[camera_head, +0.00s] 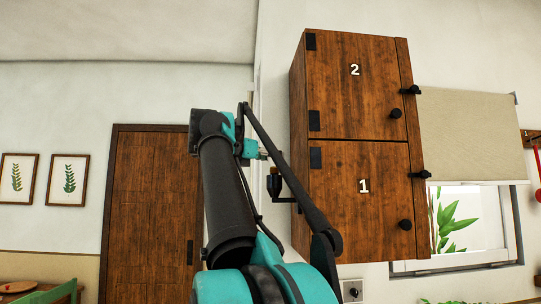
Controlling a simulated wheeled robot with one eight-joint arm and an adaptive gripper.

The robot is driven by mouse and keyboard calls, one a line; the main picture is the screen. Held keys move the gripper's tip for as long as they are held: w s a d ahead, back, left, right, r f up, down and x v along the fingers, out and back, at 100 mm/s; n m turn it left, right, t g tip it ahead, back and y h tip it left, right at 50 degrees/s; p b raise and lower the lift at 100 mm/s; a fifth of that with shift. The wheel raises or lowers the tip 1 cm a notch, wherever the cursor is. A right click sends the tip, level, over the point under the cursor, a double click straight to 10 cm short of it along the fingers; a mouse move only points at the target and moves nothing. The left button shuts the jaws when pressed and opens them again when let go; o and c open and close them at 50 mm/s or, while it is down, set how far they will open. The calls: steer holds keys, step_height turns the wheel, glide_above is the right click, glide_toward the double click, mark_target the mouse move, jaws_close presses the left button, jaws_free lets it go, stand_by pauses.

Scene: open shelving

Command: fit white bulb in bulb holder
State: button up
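A small dark fixture (274,185) on a bracket sticks out from the left side of the wooden cabinet; it looks like the bulb holder. No white bulb can be made out. My teal and black arm rises from the bottom middle, and its far part is just left of and above the fixture. A small teal and pale part (256,151) there may belong to my gripper, but its fingers cannot be made out. I cannot tell whether it holds anything.
The wooden cabinet (360,95) has two shut doors, marked 2 and 1, with black knobs. A window with a blind (470,135) is to its right. A wooden door (150,210) and two framed pictures are at left. A wall socket (352,290) is below the cabinet.

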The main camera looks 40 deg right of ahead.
steer(key=shift+f, duration=1.5)
steer(key=o, duration=1.2)
steer(key=shift+v, duration=6)
steer(key=shift+f, duration=0.1)
